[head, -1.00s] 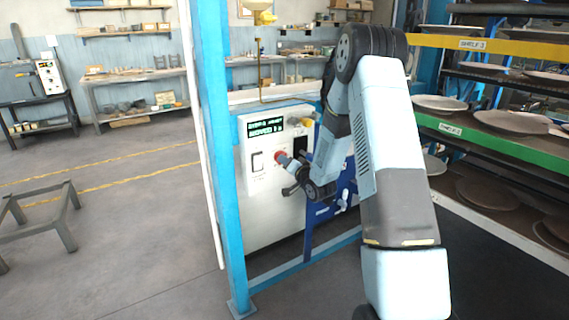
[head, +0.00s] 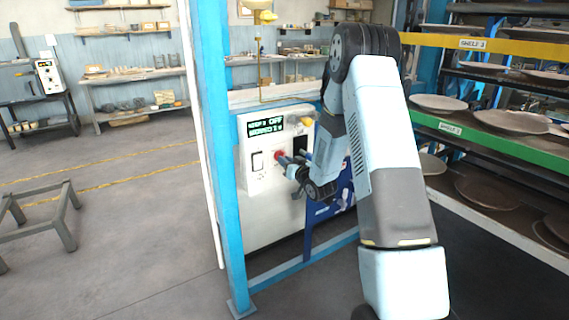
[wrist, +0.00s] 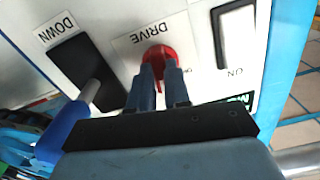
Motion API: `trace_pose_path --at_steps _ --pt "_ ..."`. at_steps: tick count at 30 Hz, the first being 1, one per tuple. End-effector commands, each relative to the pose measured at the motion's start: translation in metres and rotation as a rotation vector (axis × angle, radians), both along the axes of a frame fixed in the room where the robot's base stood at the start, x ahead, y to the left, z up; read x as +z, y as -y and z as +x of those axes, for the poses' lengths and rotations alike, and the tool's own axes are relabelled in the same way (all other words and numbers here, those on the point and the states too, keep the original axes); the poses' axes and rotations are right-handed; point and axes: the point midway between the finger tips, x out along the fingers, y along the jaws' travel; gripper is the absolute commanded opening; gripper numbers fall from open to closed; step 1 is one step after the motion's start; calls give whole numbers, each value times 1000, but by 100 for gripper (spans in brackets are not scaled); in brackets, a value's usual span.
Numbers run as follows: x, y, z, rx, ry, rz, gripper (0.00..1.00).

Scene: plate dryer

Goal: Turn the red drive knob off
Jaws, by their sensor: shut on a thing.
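The red drive knob (head: 280,156) is on the front of the white control box. In the wrist view the knob (wrist: 158,53) shows beyond my fingertips, below the upside-down DRIVE label. My gripper (wrist: 158,72) has its two fingers close together on the knob; their tips cover its near part. In the head view my gripper (head: 289,163) reaches the box from the right, against the knob. The display (head: 265,127) above the knob is lit, and its upper line appears to end in OFF.
A black DOWN slot with a blue-handled lever (wrist: 65,125) is beside my fingers. A blue post (head: 215,150) stands left, and plate shelves (head: 500,130) stand right.

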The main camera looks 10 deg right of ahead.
Motion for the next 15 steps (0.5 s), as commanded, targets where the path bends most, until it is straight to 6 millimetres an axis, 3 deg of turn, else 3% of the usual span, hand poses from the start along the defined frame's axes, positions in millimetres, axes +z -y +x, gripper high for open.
trace_pose_path --at_steps 15 --pt "0 1 0 -1 151 -466 0"
